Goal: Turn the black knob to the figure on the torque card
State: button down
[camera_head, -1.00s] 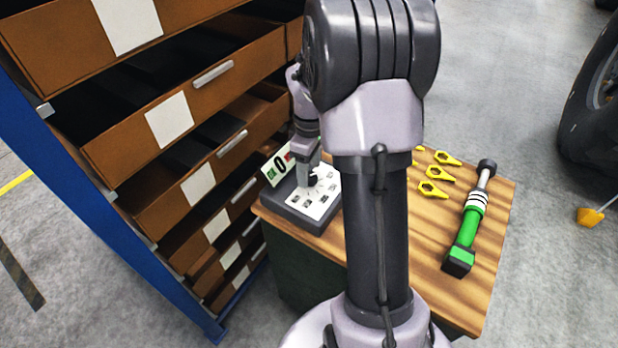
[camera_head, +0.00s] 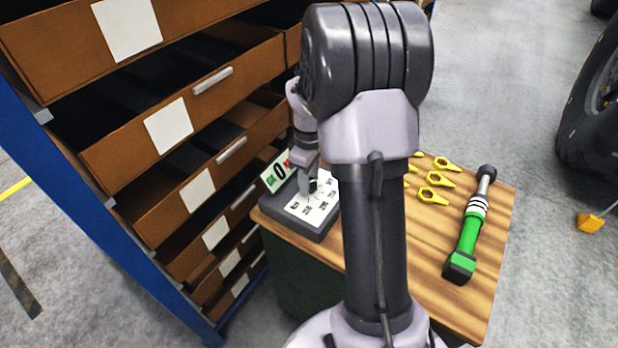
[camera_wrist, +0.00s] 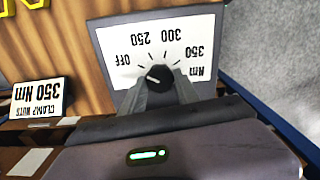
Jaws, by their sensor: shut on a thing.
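The black knob (camera_wrist: 160,77) sits on a white dial plate in the wrist view, its printing upside down: OFF, 250, 300, 350 and Nm. A small pale mark on the knob faces left, on the OFF side; its exact setting is hard to read. My gripper (camera_wrist: 158,84) is shut on the knob, which its fingers partly hide. The torque card (camera_wrist: 38,103) at left reads "CLAMP NUTS 350 Nm", upside down. In the head view my gripper (camera_head: 309,186) reaches down onto the grey dial box (camera_head: 287,222); the knob is mostly hidden there.
The box stands at the left end of a wooden bench top (camera_head: 425,240). A green-handled torque wrench (camera_head: 468,235) and several yellow tags (camera_head: 434,180) lie to the right. A drawer rack (camera_head: 165,130) is close on the left.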

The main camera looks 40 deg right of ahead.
jog(key=m+p, duration=0.1)
jog(key=m, duration=1)
jog(key=shift+m, duration=0.4)
jog(key=m, duration=0.6)
jog(key=shift+b, duration=0.3)
jog(key=m+b, duration=0.1)
jog(key=m, duration=0.4)
jog(key=shift+m, duration=0.3)
jog(key=c, duration=0.9)
grip_release()
